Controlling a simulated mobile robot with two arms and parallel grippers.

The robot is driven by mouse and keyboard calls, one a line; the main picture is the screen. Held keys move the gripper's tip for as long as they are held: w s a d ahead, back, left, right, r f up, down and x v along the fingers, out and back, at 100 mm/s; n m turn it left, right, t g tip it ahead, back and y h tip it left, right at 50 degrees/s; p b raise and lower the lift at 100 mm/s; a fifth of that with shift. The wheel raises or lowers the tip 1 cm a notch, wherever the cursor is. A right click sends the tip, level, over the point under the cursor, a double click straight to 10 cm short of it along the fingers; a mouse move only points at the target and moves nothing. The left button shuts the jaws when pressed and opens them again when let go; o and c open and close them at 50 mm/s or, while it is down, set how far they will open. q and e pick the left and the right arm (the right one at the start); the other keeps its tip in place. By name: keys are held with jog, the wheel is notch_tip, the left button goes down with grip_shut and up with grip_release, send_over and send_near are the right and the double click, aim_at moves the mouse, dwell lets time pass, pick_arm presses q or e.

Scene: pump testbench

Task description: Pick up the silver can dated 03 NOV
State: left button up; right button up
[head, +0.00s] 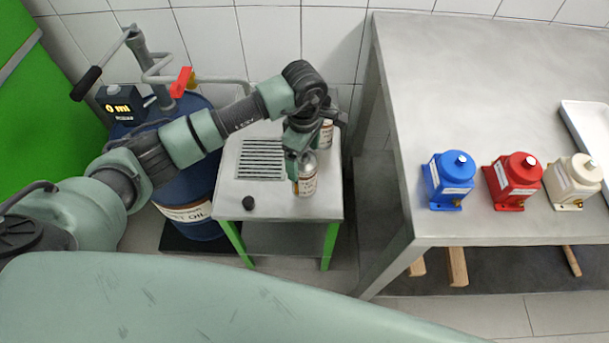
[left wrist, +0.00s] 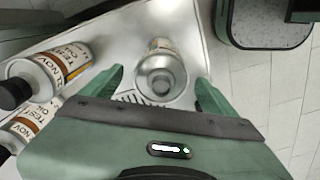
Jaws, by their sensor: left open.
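My left gripper (head: 303,146) is over the small steel table (head: 232,190), pointing down among silver cans. In the left wrist view its green fingers are open, with a silver can (left wrist: 162,72) showing between them from above; its date is not readable. Two more silver cans with black caps show at the left, an upper one (left wrist: 50,72) and a lower one (left wrist: 20,130). Both labels show NOV and TEST; their day numbers are not clear. In the head view a front can (head: 307,180) and a back can (head: 327,134) show, partly covered by my gripper.
The small table has a slotted grate (head: 261,160) and a round black piece (head: 249,203). A blue oil drum (head: 195,222) with a pump stands left. A steel bench (head: 480,80) at right carries blue (head: 447,183), red (head: 513,183) and cream (head: 573,184) units.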

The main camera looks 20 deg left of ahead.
aim_at(304, 187)
pick_arm(q)
notch_tip(304, 187, down, 7)
jog(key=b, duration=0.3)
jog(key=shift+r, duration=0.3)
jog(key=shift+c, duration=0.6)
grip_shut()
